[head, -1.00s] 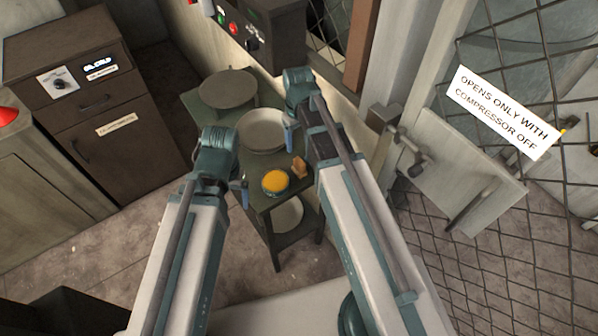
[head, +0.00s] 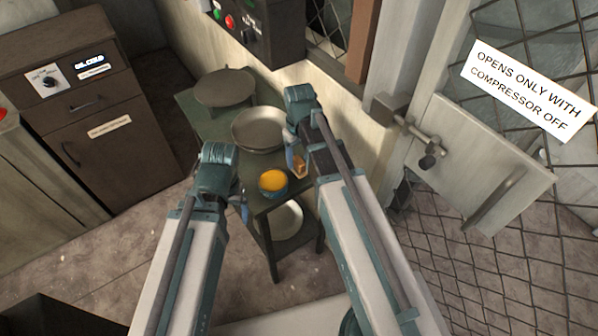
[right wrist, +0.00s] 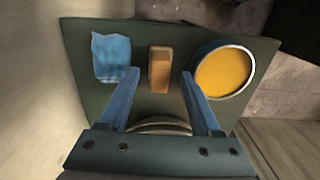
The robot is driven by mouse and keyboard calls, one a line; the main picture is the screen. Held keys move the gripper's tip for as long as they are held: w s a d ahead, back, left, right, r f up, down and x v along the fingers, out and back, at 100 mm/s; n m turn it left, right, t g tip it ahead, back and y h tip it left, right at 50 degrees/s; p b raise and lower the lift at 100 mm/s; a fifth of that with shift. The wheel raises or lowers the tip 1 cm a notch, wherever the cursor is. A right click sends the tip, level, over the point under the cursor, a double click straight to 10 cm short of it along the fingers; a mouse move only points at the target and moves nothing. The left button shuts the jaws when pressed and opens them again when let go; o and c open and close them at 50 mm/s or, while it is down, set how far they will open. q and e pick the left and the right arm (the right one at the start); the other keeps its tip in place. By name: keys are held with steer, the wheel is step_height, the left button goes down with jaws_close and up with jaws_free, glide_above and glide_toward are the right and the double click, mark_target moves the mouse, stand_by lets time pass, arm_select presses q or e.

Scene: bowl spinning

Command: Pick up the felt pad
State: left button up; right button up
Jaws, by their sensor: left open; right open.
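A small tan block, which looks like the felt pad (right wrist: 160,68), lies on the dark green table top. In the head view the pad (head: 300,166) shows beside the tin, partly behind my right arm. My right gripper (right wrist: 160,76) is open and empty, with the pad between its two blue fingers in the picture and a gap on each side. How far above it the fingers are, I cannot tell. In the head view my right gripper (head: 293,152) is over the table. My left gripper (head: 242,196) is open at the table's left edge, its fingers largely hidden.
A round tin with orange-yellow contents (right wrist: 224,70) stands right of the pad in the wrist view. A blue cloth (right wrist: 111,56) lies left of it. A shallow metal bowl (head: 258,128) and a round disc (head: 224,87) are farther back. A mesh fence (head: 480,240) stands at right.

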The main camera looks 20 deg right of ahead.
step_height(320, 180, down, 2)
steer(key=shift+f+b, duration=0.1)
steer(key=shift+b, duration=0.45)
steer(key=shift+c, duration=0.2)
jaws_close()
